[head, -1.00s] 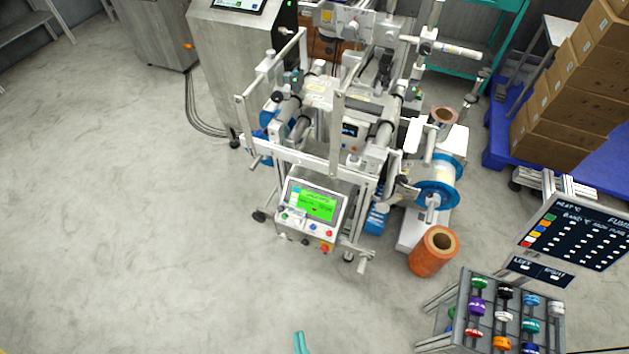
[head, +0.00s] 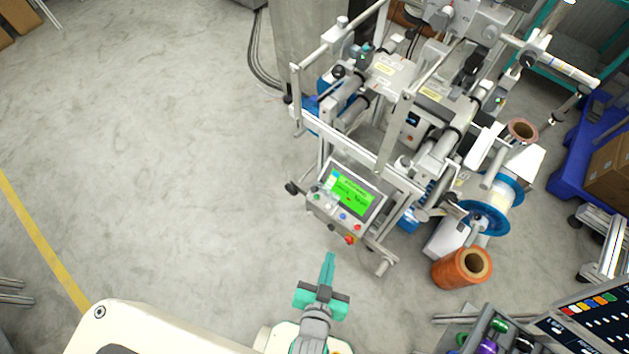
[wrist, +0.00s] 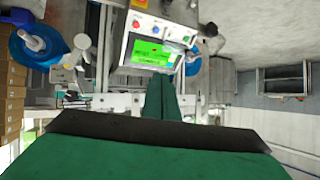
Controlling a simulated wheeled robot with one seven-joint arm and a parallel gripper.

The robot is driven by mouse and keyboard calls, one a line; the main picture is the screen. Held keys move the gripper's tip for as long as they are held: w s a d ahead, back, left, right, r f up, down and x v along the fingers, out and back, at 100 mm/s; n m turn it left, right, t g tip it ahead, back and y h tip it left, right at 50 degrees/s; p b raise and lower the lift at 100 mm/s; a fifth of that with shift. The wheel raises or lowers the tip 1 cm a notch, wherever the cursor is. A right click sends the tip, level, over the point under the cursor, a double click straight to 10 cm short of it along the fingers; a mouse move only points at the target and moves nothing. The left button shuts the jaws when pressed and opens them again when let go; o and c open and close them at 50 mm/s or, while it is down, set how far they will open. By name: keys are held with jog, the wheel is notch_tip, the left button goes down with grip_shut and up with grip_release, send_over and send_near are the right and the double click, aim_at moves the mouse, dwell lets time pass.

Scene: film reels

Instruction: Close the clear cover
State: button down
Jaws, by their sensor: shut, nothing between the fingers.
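A control panel (head: 327,209) with a lit green screen (head: 353,194) is on the front of the machine. A small pale, see-through piece (head: 331,201), which looks like the clear cover, stands out from the panel between a green and a blue button. It also shows in the wrist view (wrist: 178,35), where the panel is upside down. It looks raised, but its exact angle is too small to tell. My gripper (head: 330,256), green with long thin fingers, is shut and empty, below and in front of the panel, apart from it. In the wrist view its fingers (wrist: 161,98) point toward the panel.
The machine's white frame bars (head: 345,146) rise behind the panel. A red button (head: 350,240) sits at its lower right corner.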

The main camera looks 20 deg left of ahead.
jog(key=w+a+f+m+g+h, duration=0.1)
jog(key=w+a+f+g, duration=0.2)
jog(key=w, duration=0.5)
jog(key=w+a+f+m+g+h, duration=0.15)
jog(key=w+f, duration=0.25)
jog(key=w, duration=0.4)
jog(key=w+a+r+m+g+h, duration=0.2)
jog(key=w+a+r+m+g, duration=0.15)
jog(key=w+a+r, duration=0.55)
send_over(321, 184)
jog(key=shift+m+t, duration=0.3)
jog(key=shift+m, duration=0.1)
notch_tip(321, 184, down, 9)
jog(key=shift+w+d+f, duration=0.1)
jog(key=shift+d, duration=0.05)
jog(key=shift+s+a+f, duration=0.55)
jog(key=shift+s+f, duration=0.15)
jog(key=shift+s, duration=0.05)
jog(key=shift+s+a+f, duration=0.3)
jog(key=shift+s+f, duration=0.1)
jog(key=shift+f, duration=0.1)
